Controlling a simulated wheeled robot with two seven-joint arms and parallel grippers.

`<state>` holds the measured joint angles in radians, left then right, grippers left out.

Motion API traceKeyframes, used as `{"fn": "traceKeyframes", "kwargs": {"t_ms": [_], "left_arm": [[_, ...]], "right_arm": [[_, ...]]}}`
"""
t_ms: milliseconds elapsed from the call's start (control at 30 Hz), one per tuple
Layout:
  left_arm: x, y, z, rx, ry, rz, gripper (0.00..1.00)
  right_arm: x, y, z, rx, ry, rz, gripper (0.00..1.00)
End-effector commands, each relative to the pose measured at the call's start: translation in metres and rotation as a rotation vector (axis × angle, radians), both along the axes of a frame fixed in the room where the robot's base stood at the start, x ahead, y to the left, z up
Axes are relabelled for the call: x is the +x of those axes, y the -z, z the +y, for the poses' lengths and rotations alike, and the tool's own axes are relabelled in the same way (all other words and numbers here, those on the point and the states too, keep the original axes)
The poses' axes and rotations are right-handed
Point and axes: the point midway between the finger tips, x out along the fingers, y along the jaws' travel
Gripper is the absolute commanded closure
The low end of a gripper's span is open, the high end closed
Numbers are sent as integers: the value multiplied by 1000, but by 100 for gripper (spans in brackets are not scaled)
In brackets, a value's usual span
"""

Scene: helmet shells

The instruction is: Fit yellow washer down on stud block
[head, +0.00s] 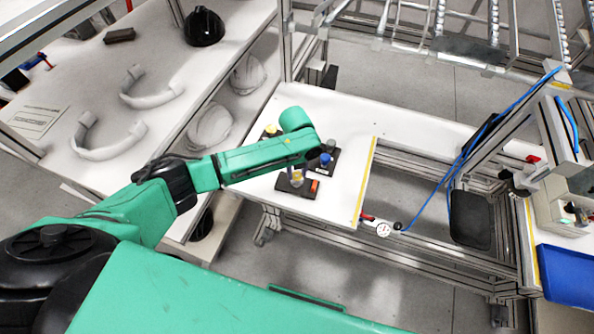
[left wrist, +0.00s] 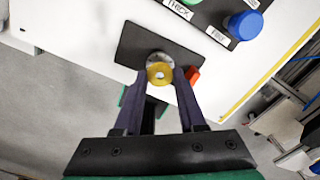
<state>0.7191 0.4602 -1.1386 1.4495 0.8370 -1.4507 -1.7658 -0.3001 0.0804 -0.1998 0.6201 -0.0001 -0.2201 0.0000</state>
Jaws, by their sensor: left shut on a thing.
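The yellow washer (left wrist: 153,76) is a small ring between my left gripper's fingertips (left wrist: 160,78) in the left wrist view. It also shows small in the head view (head: 297,177). My left gripper is shut on it. Just beyond the washer, a pale grey round part (left wrist: 158,57) shows on a black plate (left wrist: 128,45), which looks like the stud block. The washer overlaps this part in the picture. I cannot tell whether it is around the stud or above it. My right gripper is not in view.
A red-orange piece (left wrist: 193,75) sits beside the right fingertip. A labelled black board with a blue knob (left wrist: 245,25) lies close by, also in the head view (head: 326,158). The white table (head: 345,190) has a yellow edge strip (head: 363,185). Helmet shells (head: 210,128) stand left.

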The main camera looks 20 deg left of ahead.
Motion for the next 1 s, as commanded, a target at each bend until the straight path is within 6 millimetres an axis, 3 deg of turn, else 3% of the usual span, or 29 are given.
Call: {"fn": "traceKeyframes", "kwargs": {"t_ms": [867,900,967,1000], "left_arm": [[0,23,0,0,0,0,100],[0,22,0,0,0,0,45],[0,22,0,0,0,0,25],[0,22,0,0,0,0,25]], "right_arm": [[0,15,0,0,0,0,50],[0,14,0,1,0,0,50],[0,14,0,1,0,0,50],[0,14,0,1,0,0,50]]}}
